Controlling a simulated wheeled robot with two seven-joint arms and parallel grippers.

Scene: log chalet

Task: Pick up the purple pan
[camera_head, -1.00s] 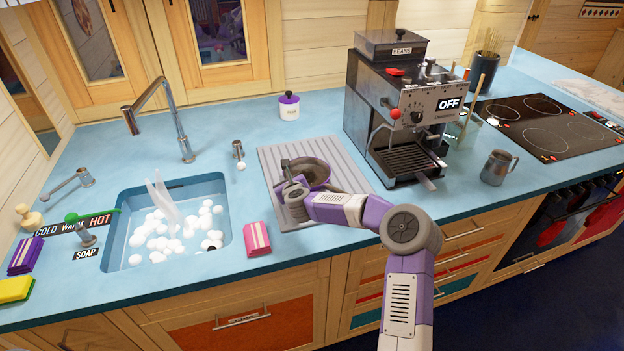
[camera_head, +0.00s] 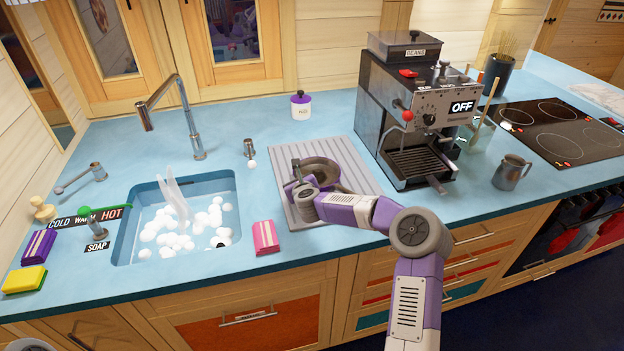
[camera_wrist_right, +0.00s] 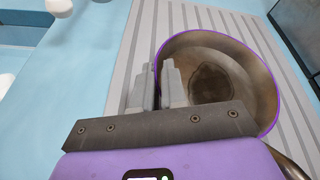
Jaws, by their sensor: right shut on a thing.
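The purple pan (camera_head: 322,169) sits on the grey ribbed drainboard right of the sink, partly hidden by my right arm. In the right wrist view the pan (camera_wrist_right: 240,82) shows a purple rim and a dark brown stain inside. My right gripper (camera_head: 297,176) is at the pan's left side. In the right wrist view its fingers (camera_wrist_right: 156,84) are on either side of the pan's rim, shut on it. Whether the pan is lifted off the drainboard I cannot tell. My left gripper is not in view.
The sink (camera_head: 180,235) holds foam and running water on the left. A pink-striped sponge (camera_head: 265,237) lies between sink and drainboard (camera_head: 365,178). A coffee machine (camera_head: 415,115) stands close on the right, with a metal mug (camera_head: 510,172) beyond it.

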